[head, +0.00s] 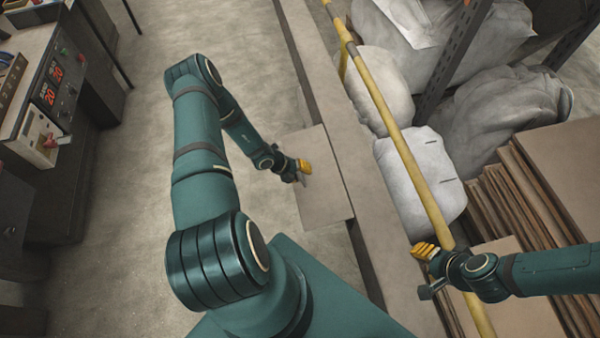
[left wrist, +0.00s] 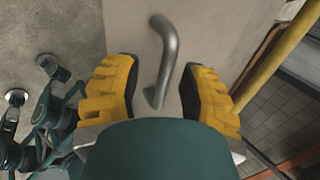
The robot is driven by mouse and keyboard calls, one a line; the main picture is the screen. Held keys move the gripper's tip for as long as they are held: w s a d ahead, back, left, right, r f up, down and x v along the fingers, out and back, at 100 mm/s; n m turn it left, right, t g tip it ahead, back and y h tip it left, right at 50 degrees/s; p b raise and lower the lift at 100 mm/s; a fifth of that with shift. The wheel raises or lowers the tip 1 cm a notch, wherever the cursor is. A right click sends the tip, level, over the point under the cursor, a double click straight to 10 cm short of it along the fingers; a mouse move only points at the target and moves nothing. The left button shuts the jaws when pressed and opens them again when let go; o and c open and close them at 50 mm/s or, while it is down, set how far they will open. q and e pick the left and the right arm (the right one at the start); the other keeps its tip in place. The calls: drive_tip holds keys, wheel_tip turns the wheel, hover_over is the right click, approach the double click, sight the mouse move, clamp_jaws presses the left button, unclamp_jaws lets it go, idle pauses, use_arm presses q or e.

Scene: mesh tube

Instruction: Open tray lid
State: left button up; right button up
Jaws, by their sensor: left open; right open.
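The tray lid (head: 328,205) appears to be the flat beige panel left of the long beam in the head view. It also shows in the left wrist view (left wrist: 215,25). A curved grey metal handle (left wrist: 168,58) is on it. My left gripper (head: 302,173) is over the lid's left part. In the left wrist view my left gripper (left wrist: 158,92) has its yellow fingers spread on either side of the handle, with gaps to both. My right gripper (head: 428,268) is open and empty at the lower right, beside a yellow rail.
The yellow rail (head: 398,140) runs along the right of the beam. Behind it are white sacks (head: 420,180) and stacked brown boards (head: 520,205). A control bench (head: 45,100) stands at the upper left.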

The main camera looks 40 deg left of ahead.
use_arm(q)
drive_tip(key=v, duration=1.2)
idle(0.3)
